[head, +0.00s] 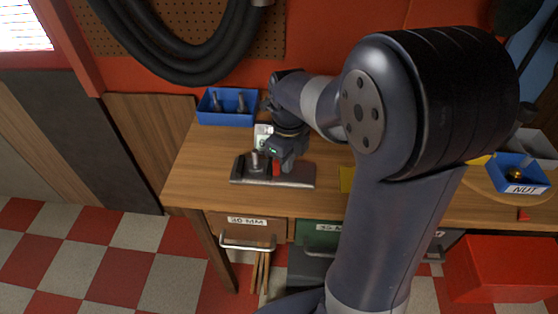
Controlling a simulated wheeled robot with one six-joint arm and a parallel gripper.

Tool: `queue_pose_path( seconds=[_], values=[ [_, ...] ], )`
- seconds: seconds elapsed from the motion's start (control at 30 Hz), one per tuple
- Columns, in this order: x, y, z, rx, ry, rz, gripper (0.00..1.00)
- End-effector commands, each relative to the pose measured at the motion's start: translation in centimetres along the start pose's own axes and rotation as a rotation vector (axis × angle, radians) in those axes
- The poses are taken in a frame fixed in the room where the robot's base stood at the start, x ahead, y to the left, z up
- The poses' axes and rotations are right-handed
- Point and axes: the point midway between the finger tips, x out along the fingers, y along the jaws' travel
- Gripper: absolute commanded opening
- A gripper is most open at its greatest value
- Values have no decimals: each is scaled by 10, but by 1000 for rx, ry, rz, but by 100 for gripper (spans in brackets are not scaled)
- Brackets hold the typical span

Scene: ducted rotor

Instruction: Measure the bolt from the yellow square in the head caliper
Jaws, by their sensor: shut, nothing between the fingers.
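The caliper (300,182) is a dark, flat device lying near the front edge of the wooden bench. A small grey bolt (256,161) appears to stand at its left part. A red part (276,169) of the caliper shows just right of the bolt. My gripper (279,164) is shut and empty, low over the caliper at the red part, right of the bolt. I cannot tell whether it touches the red part. The yellow square (346,179) lies right of the caliper, partly hidden by my arm. No bolt shows on its visible part.
A blue bin (228,106) with grey bolts stands at the back left. A blue NUT bin (519,174) stands at the right. A white-faced item (263,136) stands behind the caliper. Labelled drawers (247,229) sit below the bench. My arm hides the bench's middle.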

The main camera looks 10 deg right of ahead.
Motion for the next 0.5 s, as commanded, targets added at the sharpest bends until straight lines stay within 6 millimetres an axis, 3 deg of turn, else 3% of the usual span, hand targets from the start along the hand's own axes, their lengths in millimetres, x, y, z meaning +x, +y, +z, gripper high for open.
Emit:
queue_pose_path(
  seconds=[0.5],
  values=[
    [0,4,7,0,-1,-1,0]
  ],
)
